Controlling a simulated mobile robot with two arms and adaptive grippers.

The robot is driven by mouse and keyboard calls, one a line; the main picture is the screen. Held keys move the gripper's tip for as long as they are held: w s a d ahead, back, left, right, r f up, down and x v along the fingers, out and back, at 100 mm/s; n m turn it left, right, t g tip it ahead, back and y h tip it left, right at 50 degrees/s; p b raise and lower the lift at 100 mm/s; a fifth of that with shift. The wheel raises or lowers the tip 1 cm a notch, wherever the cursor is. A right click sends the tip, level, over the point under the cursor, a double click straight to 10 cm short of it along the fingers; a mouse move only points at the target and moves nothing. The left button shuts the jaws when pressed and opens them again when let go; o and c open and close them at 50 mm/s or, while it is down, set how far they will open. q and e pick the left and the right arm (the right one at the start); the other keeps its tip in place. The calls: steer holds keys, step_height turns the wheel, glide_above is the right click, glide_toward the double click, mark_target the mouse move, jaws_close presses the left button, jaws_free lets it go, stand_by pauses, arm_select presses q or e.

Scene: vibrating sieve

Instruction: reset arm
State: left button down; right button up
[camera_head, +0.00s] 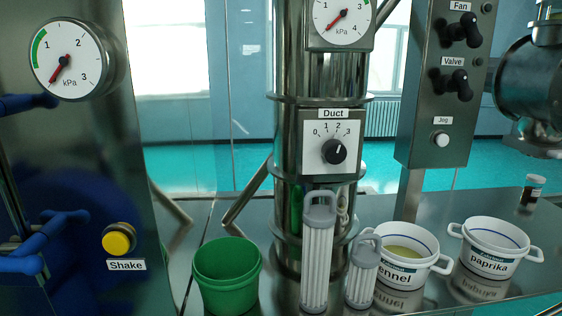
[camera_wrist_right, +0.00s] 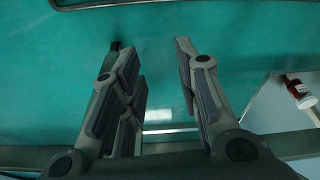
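My right gripper (camera_wrist_right: 150,46) shows only in the right wrist view. Its two fingers are spread apart with nothing between them, over the teal floor. My left gripper is in neither view. In the head view, the steel panel at the left has a yellow Shake button (camera_head: 118,239) and a gauge (camera_head: 68,58). The Duct dial (camera_head: 334,151) is on the central steel column. The Fan knob (camera_head: 462,30), Valve knob (camera_head: 452,84) and white Jog button (camera_head: 440,139) are on a box at the right.
A green bucket (camera_head: 227,283), two white filter cartridges (camera_head: 317,262) (camera_head: 362,275), a fennel tub (camera_head: 408,243) and a paprika tub (camera_head: 494,236) stand on the steel table. A small brown bottle (camera_head: 532,194) is at the back right; a bottle (camera_wrist_right: 299,90) also shows in the wrist view.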

steer(key=s+d+f+g, duration=0.1)
steer(key=s+d+f, duration=0.2)
steer(key=s+f, duration=1.4)
step_height(320, 180, down, 3)
steer(key=shift+s+f+g, duration=0.1)
steer(key=shift+s+g, duration=0.2)
steer(key=shift+s, duration=0.05)
